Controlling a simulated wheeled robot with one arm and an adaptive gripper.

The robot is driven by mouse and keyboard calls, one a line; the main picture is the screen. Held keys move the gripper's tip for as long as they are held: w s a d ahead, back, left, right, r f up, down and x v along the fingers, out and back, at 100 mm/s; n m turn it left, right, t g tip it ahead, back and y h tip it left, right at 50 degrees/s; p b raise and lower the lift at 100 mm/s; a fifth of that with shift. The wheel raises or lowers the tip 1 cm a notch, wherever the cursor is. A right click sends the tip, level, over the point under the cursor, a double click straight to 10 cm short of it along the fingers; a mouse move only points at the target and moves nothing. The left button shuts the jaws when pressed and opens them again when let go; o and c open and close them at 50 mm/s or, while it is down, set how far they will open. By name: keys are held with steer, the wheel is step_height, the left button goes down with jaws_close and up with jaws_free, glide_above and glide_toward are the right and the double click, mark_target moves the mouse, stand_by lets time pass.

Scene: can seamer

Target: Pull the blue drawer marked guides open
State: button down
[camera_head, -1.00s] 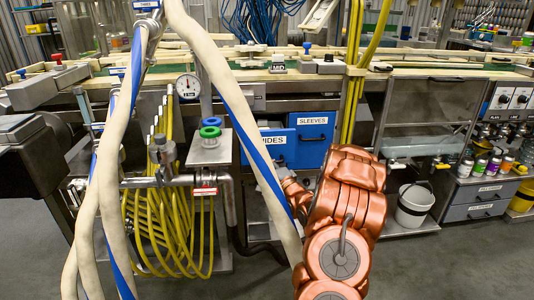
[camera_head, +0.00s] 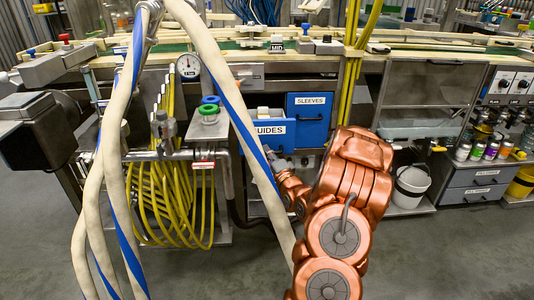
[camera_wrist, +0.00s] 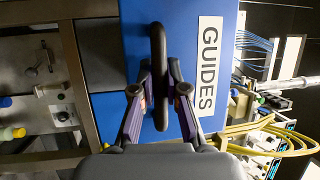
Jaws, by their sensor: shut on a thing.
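The blue drawer marked GUIDES (camera_head: 283,142) stands pulled out from the bench, its open top showing pale contents. It fills the middle of the wrist view (camera_wrist: 188,35), with its label turned sideways. Its dark handle (camera_wrist: 159,100) runs between my fingers. My gripper (camera_wrist: 160,82) is shut on this handle, one finger on each side. In the head view the beige and blue hose and my copper arm partly hide the drawer front and the gripper.
The blue SLEEVES drawer (camera_head: 310,113) is shut just to the right. A thick beige hose (camera_head: 235,120) hangs in front of the GUIDES drawer. Coiled yellow hoses (camera_head: 175,200) hang to the left. A white bucket (camera_head: 410,187) stands at right. Grey floor in front is clear.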

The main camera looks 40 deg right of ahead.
steer(key=c, duration=1.2)
jaws_free()
steer(key=shift+v, duration=3.75)
steer(key=shift+w+r, duration=0.1)
